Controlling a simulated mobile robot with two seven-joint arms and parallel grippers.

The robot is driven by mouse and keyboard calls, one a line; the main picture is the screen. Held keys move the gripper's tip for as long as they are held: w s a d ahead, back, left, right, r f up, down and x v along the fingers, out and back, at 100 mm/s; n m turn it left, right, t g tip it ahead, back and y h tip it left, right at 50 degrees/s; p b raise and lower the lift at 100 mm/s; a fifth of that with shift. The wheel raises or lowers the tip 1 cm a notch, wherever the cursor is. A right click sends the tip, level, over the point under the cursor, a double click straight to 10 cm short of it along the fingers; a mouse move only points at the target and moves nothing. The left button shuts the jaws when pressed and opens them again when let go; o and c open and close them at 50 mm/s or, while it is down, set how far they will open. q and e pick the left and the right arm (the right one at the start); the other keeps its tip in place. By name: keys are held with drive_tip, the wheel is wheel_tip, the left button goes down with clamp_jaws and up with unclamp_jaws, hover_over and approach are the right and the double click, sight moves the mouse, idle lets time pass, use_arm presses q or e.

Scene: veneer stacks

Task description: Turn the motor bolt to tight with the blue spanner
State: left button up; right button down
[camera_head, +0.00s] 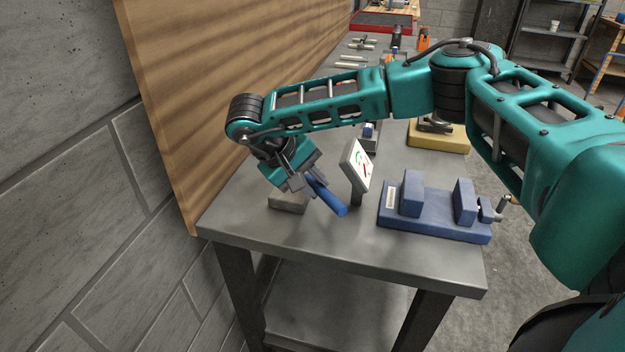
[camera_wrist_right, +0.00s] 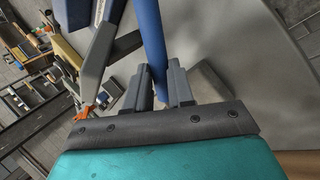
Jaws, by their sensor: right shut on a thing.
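My right gripper (camera_head: 306,184) is low over the near left part of the bench, shut on the blue spanner (camera_head: 332,200). The spanner's blue handle slants down to the right out of the jaws. In the right wrist view, the handle (camera_wrist_right: 151,38) runs up from between the fingers (camera_wrist_right: 163,82). I cannot make out the spanner's head. A small panel (camera_head: 355,165) with green and red marks stands on a post just right of the spanner. I cannot make out the motor bolt; the gripper and arm may hide it. My left gripper is not in view.
A blue vise (camera_head: 435,230) stands at the bench's near right. A grey block (camera_head: 287,204) lies under the gripper. A yellow-based fixture (camera_head: 438,142) stands behind. A wooden board (camera_head: 200,100) closes the left side. The front strip of the bench (camera_head: 330,245) is clear.

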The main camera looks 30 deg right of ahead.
drive_tip(key=shift+f+b, duration=0.35)
drive_tip(key=shift+f, duration=0.25)
idle(0.4)
drive_tip(key=shift+f, duration=0.5)
drive_tip(key=shift+w+a+m+g, duration=0.2)
drive_tip(key=shift+a+m+g, duration=0.3)
drive_tip(key=shift+a+m, duration=0.25)
drive_tip(key=shift+w+a+m+g+y+b, duration=0.2)
drive_tip(key=shift+a+m+g, duration=0.15)
drive_tip(key=shift+m, duration=0.25)
drive_tip(key=shift+w+a+m+g+y+b, duration=0.15)
drive_tip(key=shift+a+m+g+b, duration=0.1)
drive_tip(key=shift+a+m, duration=0.25)
drive_tip(key=m, duration=0.1)
drive_tip(key=w+a+m+g+y+b, duration=0.1)
drive_tip(key=m, duration=0.1)
drive_tip(key=shift+w+a+f, duration=0.1)
drive_tip(key=shift+w+a, duration=0.1)
drive_tip(key=shift+a, duration=0.1)
drive_tip(key=shift+w+a+m+g+b, duration=0.35)
drive_tip(key=shift+m+g+b, duration=0.15)
drive_tip(key=shift+m, duration=0.15)
